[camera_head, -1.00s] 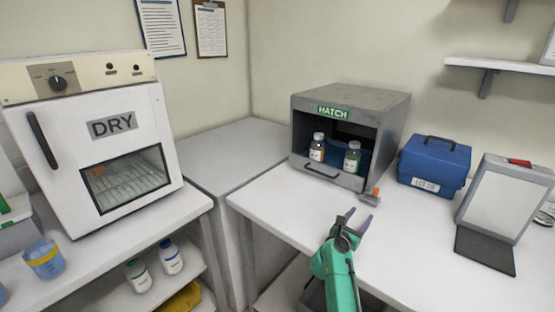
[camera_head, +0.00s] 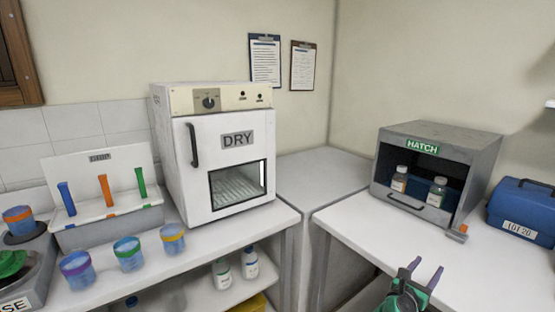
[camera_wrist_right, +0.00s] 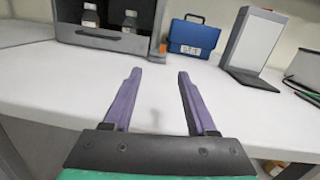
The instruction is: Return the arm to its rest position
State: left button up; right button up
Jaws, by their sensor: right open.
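My right gripper (camera_head: 422,271) is at the lower right of the head view, in front of the right table's near edge. Its two purple fingers are apart with nothing between them; the right wrist view also shows them open and empty (camera_wrist_right: 158,78). The green arm behind it is mostly cut off by the bottom edge of the head view. My left gripper is in neither view.
The grey hatch box (camera_head: 480,160) stands open on the right table (camera_head: 370,222) with two bottles inside. A blue case (camera_head: 522,208) is right of it. The white dryer (camera_head: 203,165) and several beakers occupy the left bench. The right table's front is clear.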

jog(key=a+r+n+t+y, duration=0.3)
jog(key=a+n+t+y, duration=0.8)
jog(key=n, duration=1.1)
jog(key=s+a+f+n+g+y, duration=0.9)
jog(key=s+a+f+n+g, duration=0.15)
jog(key=n, duration=0.75)
jog(key=s+d+f+n+g+h, duration=0.3)
jog(key=s+n+g, duration=0.1)
jog(key=s, duration=0.5)
jog(key=s+d+f+n+g+h, duration=0.25)
jog(key=s+g, duration=0.25)
jog(key=s, duration=0.3)
jog(key=s+f, duration=0.3)
jog(key=f, duration=2.1)
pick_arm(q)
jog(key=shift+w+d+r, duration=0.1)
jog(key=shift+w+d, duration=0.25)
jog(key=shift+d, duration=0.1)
pick_arm(e)
jog(key=s+d+f+n+g, duration=0.1)
jog(key=s+d+f+g, duration=0.1)
jog(key=s+f, duration=1.1)
jog(key=s, duration=0.3)
jog(key=shift+d+f, duration=0.2)
jog(key=shift+f, duration=0.05)
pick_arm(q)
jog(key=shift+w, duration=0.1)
pick_arm(e)
jog(key=shift+s, duration=0.2)
